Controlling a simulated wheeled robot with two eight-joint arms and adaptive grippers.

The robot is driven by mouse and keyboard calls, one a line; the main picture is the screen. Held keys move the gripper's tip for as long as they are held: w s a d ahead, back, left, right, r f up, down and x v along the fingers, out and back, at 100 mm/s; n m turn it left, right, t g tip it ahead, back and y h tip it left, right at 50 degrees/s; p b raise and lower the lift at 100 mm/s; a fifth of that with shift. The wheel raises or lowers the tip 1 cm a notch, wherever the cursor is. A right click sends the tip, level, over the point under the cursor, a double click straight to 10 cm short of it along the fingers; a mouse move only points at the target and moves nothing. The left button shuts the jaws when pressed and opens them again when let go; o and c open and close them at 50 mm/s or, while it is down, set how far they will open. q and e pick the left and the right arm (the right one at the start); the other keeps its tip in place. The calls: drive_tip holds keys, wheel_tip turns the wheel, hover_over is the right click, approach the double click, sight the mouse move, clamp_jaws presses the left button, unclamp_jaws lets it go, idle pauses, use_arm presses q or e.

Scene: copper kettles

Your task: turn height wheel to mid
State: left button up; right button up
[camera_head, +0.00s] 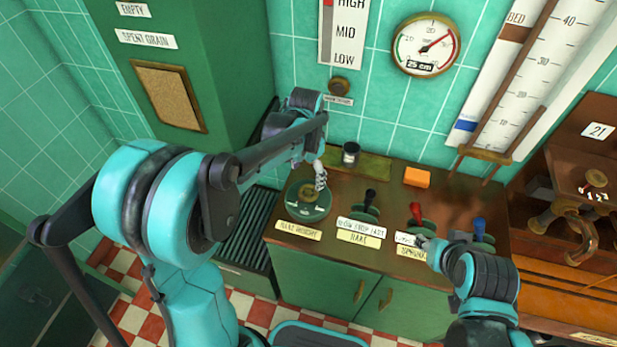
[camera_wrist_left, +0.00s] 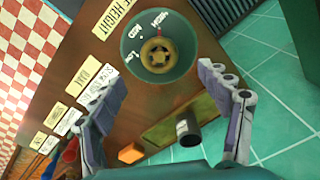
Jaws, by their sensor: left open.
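The height wheel is a small brass handwheel (camera_head: 308,191) on a round green dial (camera_head: 308,211) at the left end of the brown counter. My left gripper (camera_head: 320,177) is over the dial's right side in the head view. In the left wrist view its fingers (camera_wrist_left: 157,88) are spread with nothing between them. My right gripper (camera_head: 425,243) is by the red lever; its jaw opening is unclear.
Black (camera_head: 370,198), red (camera_head: 416,212) and blue (camera_head: 478,228) levers stand right of the wheel. A dark cup (camera_head: 350,153) and an orange block (camera_head: 417,177) are behind. The wall height scale (camera_head: 341,33) shows red near high.

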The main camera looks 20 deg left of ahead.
sight(308, 191)
use_arm(q)
drive_tip(key=shift+w+d, duration=0.1)
drive_tip(key=shift+w, duration=0.1)
drive_tip(key=shift+f, duration=0.3)
wheel_tip(308, 191, down, 8)
drive_tip(key=shift+r+b, duration=0.25)
drive_tip(key=shift+b, duration=0.75)
drive_tip(key=c, duration=1.2)
